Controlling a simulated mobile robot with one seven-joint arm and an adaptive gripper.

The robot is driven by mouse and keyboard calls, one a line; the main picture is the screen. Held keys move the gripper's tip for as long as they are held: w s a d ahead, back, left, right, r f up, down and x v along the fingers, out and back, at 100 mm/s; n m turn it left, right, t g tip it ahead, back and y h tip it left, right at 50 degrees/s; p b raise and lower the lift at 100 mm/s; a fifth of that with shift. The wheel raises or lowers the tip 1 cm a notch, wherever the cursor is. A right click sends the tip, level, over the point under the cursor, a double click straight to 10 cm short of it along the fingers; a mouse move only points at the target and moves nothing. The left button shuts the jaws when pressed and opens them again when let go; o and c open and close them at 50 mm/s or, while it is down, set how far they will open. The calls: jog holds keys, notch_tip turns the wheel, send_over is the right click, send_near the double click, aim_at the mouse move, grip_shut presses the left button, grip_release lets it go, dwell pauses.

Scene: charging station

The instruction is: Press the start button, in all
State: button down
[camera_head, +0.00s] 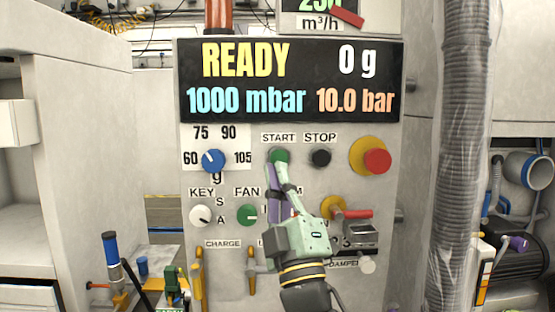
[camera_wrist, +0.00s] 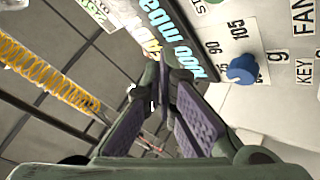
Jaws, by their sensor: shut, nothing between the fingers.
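The round green start button (camera_head: 279,155) sits under the START label on the grey panel, below the display. My gripper (camera_head: 281,172) is shut and empty, its fingers pointing up with the tips just at the lower edge of the button in the head view. I cannot tell whether the tips touch it. The shut fingertips (camera_wrist: 170,72) also show in the wrist view, in front of the panel's tilted display. The display (camera_head: 290,80) reads READY, 0 g, 1000 mbar and 10.0 bar.
The black stop button (camera_head: 320,157) and a red emergency knob (camera_head: 376,161) on yellow are to the right. A blue dial (camera_head: 213,160) is to the left, with the white key switch (camera_head: 201,215) and green fan knob (camera_head: 247,214) below. A grey hose (camera_head: 463,150) hangs at the right.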

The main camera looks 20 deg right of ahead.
aim_at(279, 158)
jog(key=shift+w, duration=0.1)
jog(key=w+d+p, duration=0.1)
jog(key=w+d, duration=0.1)
jog(key=w, duration=0.6)
jog(key=shift+w+d+p, duration=0.15)
jog(key=shift+d+p, duration=0.05)
jog(key=shift+p, duration=0.1)
jog(key=shift+w, duration=0.1)
dwell(1.1)
jog(key=shift+w+d, duration=0.1)
jog(key=shift+w, duration=0.2)
jog(key=shift+w+d+b, duration=0.15)
jog(key=shift+w+b, duration=0.15)
jog(key=shift+w, duration=0.15)
dwell(0.7)
dwell(0.3)
jog(key=shift+s+a+b, duration=0.25)
jog(key=shift+s+b, duration=0.1)
jog(key=shift+s, duration=0.5)
